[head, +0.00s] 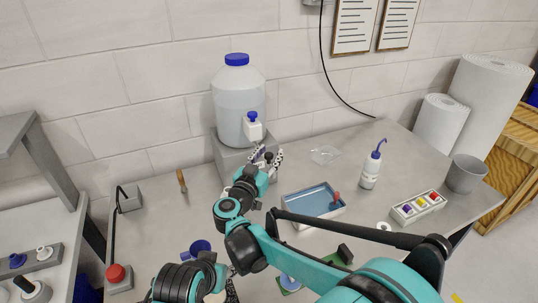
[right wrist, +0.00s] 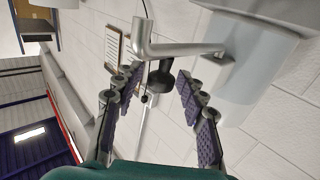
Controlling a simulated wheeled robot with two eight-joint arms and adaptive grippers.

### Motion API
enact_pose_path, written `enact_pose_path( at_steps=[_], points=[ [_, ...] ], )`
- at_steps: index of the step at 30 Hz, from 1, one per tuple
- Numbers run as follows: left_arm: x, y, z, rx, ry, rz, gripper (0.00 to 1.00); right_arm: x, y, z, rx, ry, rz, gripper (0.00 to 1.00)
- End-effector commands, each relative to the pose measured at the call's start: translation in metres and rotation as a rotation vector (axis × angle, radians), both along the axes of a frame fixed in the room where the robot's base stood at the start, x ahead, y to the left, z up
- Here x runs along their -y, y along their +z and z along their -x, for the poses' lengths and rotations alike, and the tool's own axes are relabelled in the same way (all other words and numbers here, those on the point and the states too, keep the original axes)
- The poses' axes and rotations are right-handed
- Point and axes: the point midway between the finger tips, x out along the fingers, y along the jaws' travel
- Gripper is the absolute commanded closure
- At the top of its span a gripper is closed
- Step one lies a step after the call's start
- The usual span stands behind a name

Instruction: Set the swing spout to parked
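The swing spout (right wrist: 185,49) shows in the right wrist view as a bent grey metal tube with a dark rounded knob (right wrist: 161,76) at its side. In the head view I cannot make out the tube behind my right gripper (head: 266,158). My right gripper is open; in the right wrist view its two padded fingers (right wrist: 158,82) stand on either side of the dark knob, with gaps visible at both sides. My left arm (head: 178,282) is at the bottom of the head view; its fingers are not clear.
A big bottle with a blue cap (head: 237,95) stands on a grey block behind my right gripper. A blue tray (head: 311,200), a wash bottle (head: 371,168), a grey cup (head: 466,174) and a button box (head: 418,208) stand to the right. A blue mug (head: 200,248) is near my left arm.

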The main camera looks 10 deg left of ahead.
Motion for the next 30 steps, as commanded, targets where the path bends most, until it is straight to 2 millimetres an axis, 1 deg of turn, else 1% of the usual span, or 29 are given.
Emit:
enact_pose_path(
  at_steps=[8,11,14,21,24,27,30],
  points=[
    [0.0,0.0,0.0,0.0,0.0,0.0,0.6,0.0,0.001,0.0,0.001,0.0,0.0,0.56],
    [0.0,0.0,0.0,0.0,0.0,0.0,0.6,0.0,0.007,0.0,0.001,0.001,0.001,0.56],
    [0.0,0.0,0.0,0.0,0.0,0.0,0.6,0.0,0.022,0.0,0.001,0.001,0.001,0.56],
    [0.0,0.0,0.0,0.0,0.0,0.0,0.6,0.0,0.07,0.0,0.0,0.0,0.0,0.56],
    [0.0,0.0,0.0,0.0,0.0,0.0,0.6,0.0,0.086,0.0,0.0,0.0,0.0,0.56],
    [0.0,0.0,0.0,0.0,0.0,0.0,0.6,0.0,0.095,0.0,0.0,0.0,0.0,0.56],
    [0.0,0.0,0.0,0.0,0.0,0.0,0.6,0.0,0.1,0.0,0.0,0.0,0.0,0.56]
  ],
)
